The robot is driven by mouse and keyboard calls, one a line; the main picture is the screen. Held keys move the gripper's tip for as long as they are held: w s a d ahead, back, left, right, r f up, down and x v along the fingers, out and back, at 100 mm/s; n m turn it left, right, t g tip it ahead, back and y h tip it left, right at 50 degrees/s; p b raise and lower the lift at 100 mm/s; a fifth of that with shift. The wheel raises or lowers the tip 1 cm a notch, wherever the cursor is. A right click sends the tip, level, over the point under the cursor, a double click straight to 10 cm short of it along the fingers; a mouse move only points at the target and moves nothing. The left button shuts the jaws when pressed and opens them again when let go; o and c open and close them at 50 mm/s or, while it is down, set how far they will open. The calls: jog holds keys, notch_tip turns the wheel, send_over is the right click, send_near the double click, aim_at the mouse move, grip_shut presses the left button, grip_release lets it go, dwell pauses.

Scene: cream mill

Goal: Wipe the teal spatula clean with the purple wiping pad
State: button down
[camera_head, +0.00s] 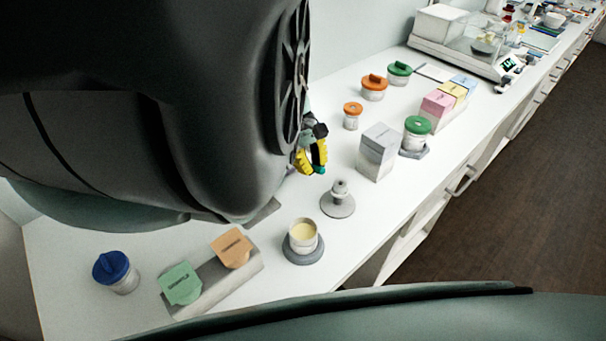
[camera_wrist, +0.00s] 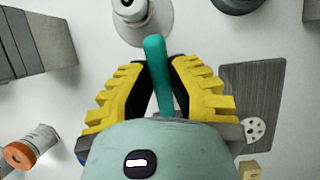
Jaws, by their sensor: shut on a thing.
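My gripper (camera_wrist: 160,88) has yellow ridged fingers closed around the teal spatula (camera_wrist: 155,60). Its rounded teal end sticks out past the fingertips in the wrist view, and the rest runs back between the fingers. In the head view my gripper (camera_head: 314,157) is small beside my dark arm, above the white bench, with a bit of teal at its tips. Whether the spatula is soiled cannot be seen. I cannot make out the purple wiping pad for certain in either view; my arm covers much of the bench in the head view.
A grey knobbed stand (camera_head: 338,201) and an open cream jar (camera_head: 302,237) stand near the gripper. A grey block (camera_head: 377,152) and an orange-lidded jar (camera_wrist: 30,150) are close too. A dark grey plate (camera_wrist: 255,90) lies at right in the wrist view. Blue-lidded jar (camera_head: 115,273) stands front left.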

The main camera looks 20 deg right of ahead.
jog(key=shift+a+r+p, duration=0.1)
jog(key=shift+r+p, duration=1.45)
jog(key=shift+r, duration=0.95)
